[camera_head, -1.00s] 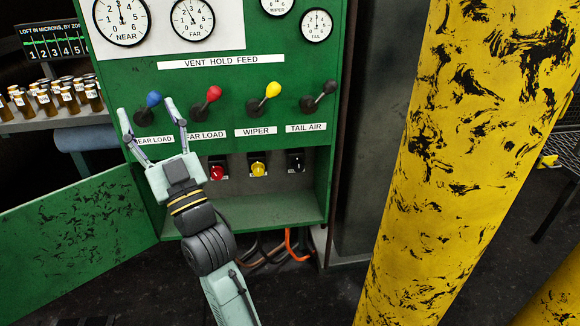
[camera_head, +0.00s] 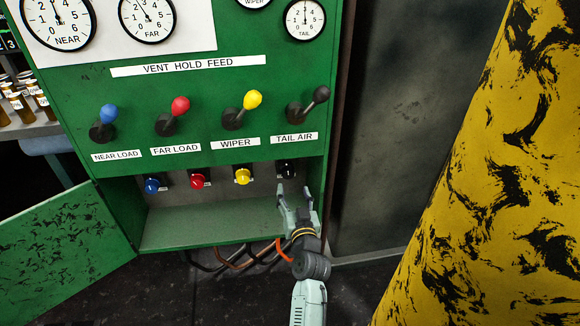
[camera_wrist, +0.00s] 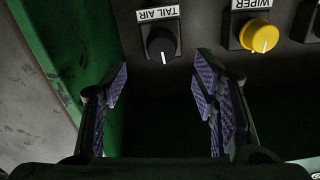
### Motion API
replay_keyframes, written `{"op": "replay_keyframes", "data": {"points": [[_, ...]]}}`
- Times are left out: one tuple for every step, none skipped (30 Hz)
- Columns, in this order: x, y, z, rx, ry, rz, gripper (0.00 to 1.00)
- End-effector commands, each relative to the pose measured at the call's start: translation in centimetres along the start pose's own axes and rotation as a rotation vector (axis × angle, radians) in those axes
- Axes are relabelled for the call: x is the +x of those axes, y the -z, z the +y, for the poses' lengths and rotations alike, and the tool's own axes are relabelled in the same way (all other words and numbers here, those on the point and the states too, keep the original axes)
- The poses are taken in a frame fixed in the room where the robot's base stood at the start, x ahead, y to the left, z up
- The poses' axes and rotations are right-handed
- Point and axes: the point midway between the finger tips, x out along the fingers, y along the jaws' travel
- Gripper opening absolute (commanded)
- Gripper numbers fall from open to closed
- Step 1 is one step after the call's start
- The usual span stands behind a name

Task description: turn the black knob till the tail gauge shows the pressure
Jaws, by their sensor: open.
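The black knob (camera_head: 287,168) sits at the right end of the row of knobs in the recess below the levers. In the wrist view the black knob (camera_wrist: 161,44) is under a TAIL AIR label, with its white mark at the picture's bottom edge of the knob. My gripper (camera_head: 294,190) is open and empty, just below and in front of the knob. In the wrist view my gripper (camera_wrist: 160,95) has its fingers spread on either side, short of the knob and apart from it. The tail gauge (camera_head: 304,19) is at the upper right of the panel; its needle points about straight up.
A yellow knob (camera_head: 243,176), a red knob (camera_head: 198,181) and a blue knob (camera_head: 152,185) stand left of the black one. The black-handled TAIL AIR lever (camera_head: 307,105) projects above. An open green door (camera_head: 60,245) hangs at left; a yellow column (camera_head: 470,190) stands at right.

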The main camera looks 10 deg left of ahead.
Motion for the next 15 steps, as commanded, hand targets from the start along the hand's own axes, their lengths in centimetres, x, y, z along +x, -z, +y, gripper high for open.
{"op": "replay_keyframes", "data": {"points": [[0.8,0.3,-0.1,-0.001,0.002,0.0,0.54],[1.2,0.4,-0.1,-0.002,0.003,0.0,0.54],[2.0,0.4,-0.2,-0.003,0.003,0.0,0.54],[2.5,0.5,-0.2,-0.003,0.003,0.001,0.54],[3.2,0.5,-0.2,-0.003,0.003,0.001,0.54],[4.0,0.5,-0.2,-0.003,0.004,0.0,0.54],[4.6,0.5,-0.2,-0.002,0.003,0.001,0.54],[5.2,0.5,-0.2,-0.002,0.003,0.001,0.54],[5.9,0.4,-0.2,-0.002,0.003,0.0,0.54],[6.5,0.5,-0.1,-0.002,0.003,0.001,0.54],[7.0,0.4,-0.2,-0.002,0.002,0.001,0.54],[7.6,0.4,-0.2,-0.002,0.003,0.001,0.54],[8.0,0.3,-0.2,-0.002,0.003,0.0,0.54],[8.4,0.3,-0.2,-0.002,0.003,0.001,0.54],[8.8,0.3,-0.2,-0.002,0.003,0.001,0.54]]}}
